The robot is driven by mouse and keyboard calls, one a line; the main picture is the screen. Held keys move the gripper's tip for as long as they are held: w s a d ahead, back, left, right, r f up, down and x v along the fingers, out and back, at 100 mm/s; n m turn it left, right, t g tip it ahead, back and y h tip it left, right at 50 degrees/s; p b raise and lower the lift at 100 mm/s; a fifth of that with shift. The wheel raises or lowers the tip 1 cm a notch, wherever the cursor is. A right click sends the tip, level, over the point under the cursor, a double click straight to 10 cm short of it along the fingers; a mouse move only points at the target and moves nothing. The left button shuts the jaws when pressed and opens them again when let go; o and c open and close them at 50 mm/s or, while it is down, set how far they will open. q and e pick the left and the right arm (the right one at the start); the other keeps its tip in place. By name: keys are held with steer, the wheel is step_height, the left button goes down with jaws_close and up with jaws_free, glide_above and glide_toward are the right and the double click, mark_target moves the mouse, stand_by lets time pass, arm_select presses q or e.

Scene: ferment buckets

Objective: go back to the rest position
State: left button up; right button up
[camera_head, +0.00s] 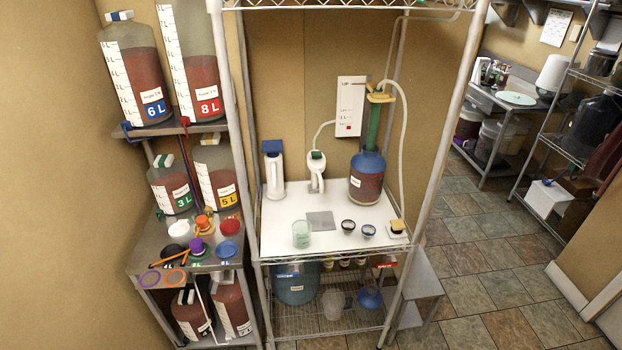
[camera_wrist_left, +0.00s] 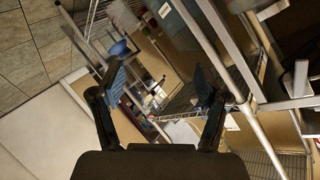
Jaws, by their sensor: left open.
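My left gripper (camera_wrist_left: 160,88) shows in the left wrist view. Its two dark fingers with blue pads are spread wide apart, and nothing is between them. The rack and floor behind it look tilted in that view. Neither gripper and neither arm shows in the head view. My right gripper is in no view.
A wire rack with a white worktop (camera_head: 283,240) stands ahead, holding a blue bottle (camera_head: 368,165), a glass beaker (camera_head: 301,234) and small cups. Shelves at the left hold several red-filled buckets (camera_head: 136,75). A small step (camera_head: 420,275) stands right of the rack; tiled floor (camera_head: 490,290) beyond is clear.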

arm_select(q)
steer(key=s+a+f+n+g+y, duration=0.1)
steer(key=s+f+n+g+y, duration=0.15)
steer(key=s+f, duration=0.7)
steer(key=s+f+n+g+y, duration=0.2)
steer(key=s+f+n+g, duration=0.15)
steer(key=s+f, duration=0.6)
steer(key=s+d+f+n+g, duration=0.1)
steer(key=s+n+g, duration=0.1)
steer(key=s, duration=1)
steer(key=s+d+f+n+g, duration=0.2)
steer(key=s+g, duration=0.1)
steer(key=s, duration=0.9)
steer(key=shift+s+d+f+n, duration=0.15)
steer(key=shift+f+n, duration=0.05)
steer(key=shift+n, duration=0.1)
